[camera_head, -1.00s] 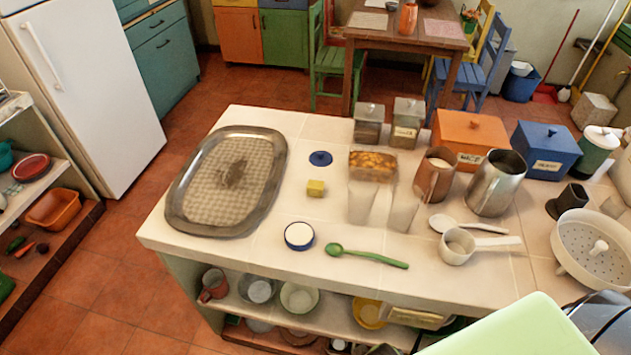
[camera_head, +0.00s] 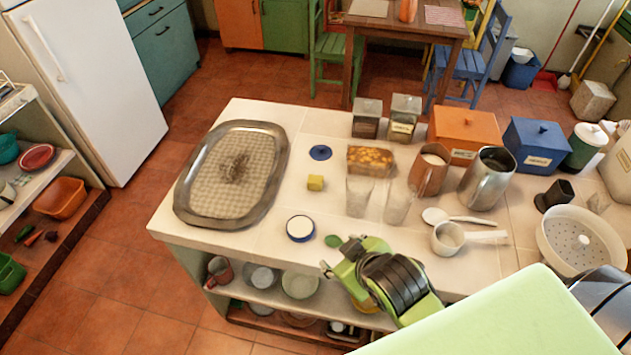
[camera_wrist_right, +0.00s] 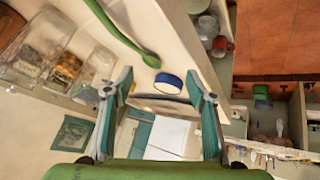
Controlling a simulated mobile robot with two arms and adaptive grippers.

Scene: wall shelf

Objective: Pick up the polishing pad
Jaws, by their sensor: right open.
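No thing is clearly marked as the polishing pad. A dark, tangled, fibrous patch (camera_head: 235,167) lies on the oval metal tray (camera_head: 276,190) at the counter's left. A small yellow block (camera_head: 316,183) sits right of the tray; I cannot tell which, if either, is the pad. My right gripper (camera_head: 335,267) is open and empty at the counter's front edge, below the round blue-and-white dish (camera_head: 300,228). In the right wrist view the gripper (camera_wrist_right: 158,78) has its fingers apart, with the blue dish (camera_wrist_right: 169,84) beyond them. My left gripper is out of view.
A green spoon (camera_wrist_right: 130,35) lies close to the gripper, mostly hidden in the head view. Counter between tray and dish is clear.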

